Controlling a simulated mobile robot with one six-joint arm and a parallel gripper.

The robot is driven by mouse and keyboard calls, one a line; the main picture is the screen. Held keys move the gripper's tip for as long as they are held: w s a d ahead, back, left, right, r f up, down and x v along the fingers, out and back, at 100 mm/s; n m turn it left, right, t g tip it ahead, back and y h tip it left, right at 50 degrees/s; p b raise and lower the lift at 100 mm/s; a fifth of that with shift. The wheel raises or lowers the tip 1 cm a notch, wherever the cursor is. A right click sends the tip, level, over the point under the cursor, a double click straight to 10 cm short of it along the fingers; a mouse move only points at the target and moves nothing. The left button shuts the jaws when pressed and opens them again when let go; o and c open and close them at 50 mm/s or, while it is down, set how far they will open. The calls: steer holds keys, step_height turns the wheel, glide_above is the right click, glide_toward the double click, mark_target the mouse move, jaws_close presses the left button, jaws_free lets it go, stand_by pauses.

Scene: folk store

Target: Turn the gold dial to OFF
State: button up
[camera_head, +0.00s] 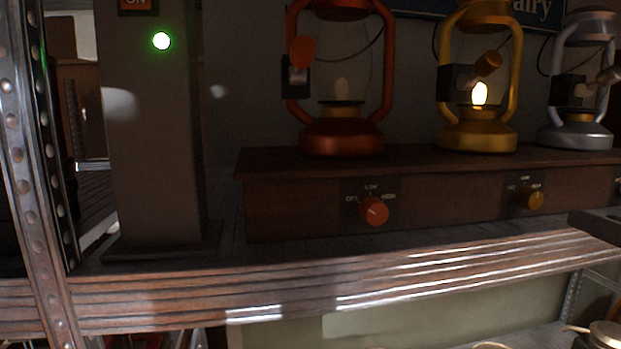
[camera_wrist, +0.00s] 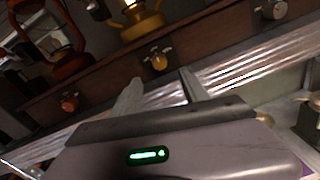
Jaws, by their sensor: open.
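The gold dial (camera_head: 536,200) is on the front of the wooden base, below the gold lantern (camera_head: 478,125), which is lit. Small OFF, LOW and HIGH labels stand around the dial; where its pointer is set is too small to tell. In the wrist view the gold dial (camera_wrist: 159,62) is beyond the fingertips, near the middle. My gripper (camera_wrist: 160,85) is open and empty, its two fingers apart on either side below the dial, not touching it.
An orange dial (camera_head: 375,211) sits left, under an unlit red lantern (camera_head: 341,138). A silver dial (camera_wrist: 274,10) and silver lantern (camera_head: 580,134) are at right. A metal shelf edge (camera_head: 330,283) runs in front. A post with a green light (camera_head: 161,41) stands left.

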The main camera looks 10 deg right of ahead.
mark_target(536, 200)
steer(key=w, duration=0.6)
steer(key=w+p, duration=0.1)
steer(key=w, duration=0.3)
steer(key=shift+a, duration=0.25)
jaws_close()
